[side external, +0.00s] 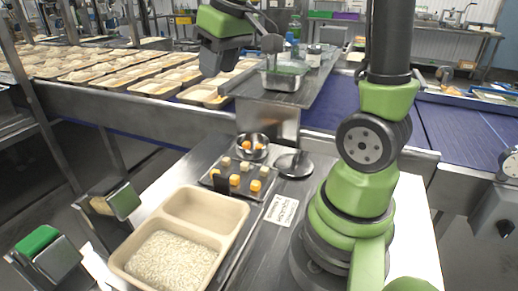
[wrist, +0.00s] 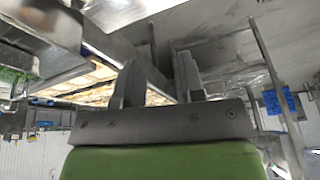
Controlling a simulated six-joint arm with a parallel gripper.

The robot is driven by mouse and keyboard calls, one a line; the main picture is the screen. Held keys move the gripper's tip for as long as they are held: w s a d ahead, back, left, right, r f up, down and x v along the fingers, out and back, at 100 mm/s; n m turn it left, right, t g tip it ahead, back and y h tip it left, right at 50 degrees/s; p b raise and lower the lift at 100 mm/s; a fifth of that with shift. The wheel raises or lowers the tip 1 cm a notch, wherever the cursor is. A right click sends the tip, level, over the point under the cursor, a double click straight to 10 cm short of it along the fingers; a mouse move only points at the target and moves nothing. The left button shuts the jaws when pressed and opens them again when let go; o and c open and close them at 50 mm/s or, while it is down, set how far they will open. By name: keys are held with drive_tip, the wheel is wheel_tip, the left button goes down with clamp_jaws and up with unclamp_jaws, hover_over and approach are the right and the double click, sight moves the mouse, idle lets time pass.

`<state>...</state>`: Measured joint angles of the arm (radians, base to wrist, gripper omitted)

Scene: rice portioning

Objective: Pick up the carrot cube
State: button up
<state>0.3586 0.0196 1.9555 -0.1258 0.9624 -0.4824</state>
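Orange carrot cubes (side external: 255,186) sit at the front of a small dark tray (side external: 236,195) in the side view, with another orange cube (side external: 235,180) beside them. Paler cubes (side external: 244,167) lie in the row behind. A round metal bowl (side external: 252,154) at the tray's back holds orange pieces. My gripper (side external: 216,62) is raised well above and behind the tray, over the conveyor area in the picture. In the wrist view, my gripper (wrist: 158,72) has its two fingers apart with nothing between them. No carrot cube can be made out in the wrist view.
A beige two-part container (side external: 238,208) with rice (side external: 172,262) in its front compartment stands left of the dark tray. A dark round disc (side external: 294,165) lies to the right, with a white label (side external: 282,210) below. Filled food trays (side external: 155,89) line the conveyor behind.

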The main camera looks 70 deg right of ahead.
drive_tip(key=w+d+f+g, duration=0.2)
drive_tip(key=w+d+f, duration=0.1)
drive_tip(key=d+f, duration=0.3)
drive_tip(key=n+g, duration=0.2)
hover_over(257, 145)
wheel_tip(257, 145, down, 18)
drive_tip(key=shift+r, duration=0.25)
drive_tip(key=f, duration=0.5)
drive_tip(key=shift+w+f, duration=0.2)
drive_tip(key=shift+f, duration=0.1)
clamp_jaws()
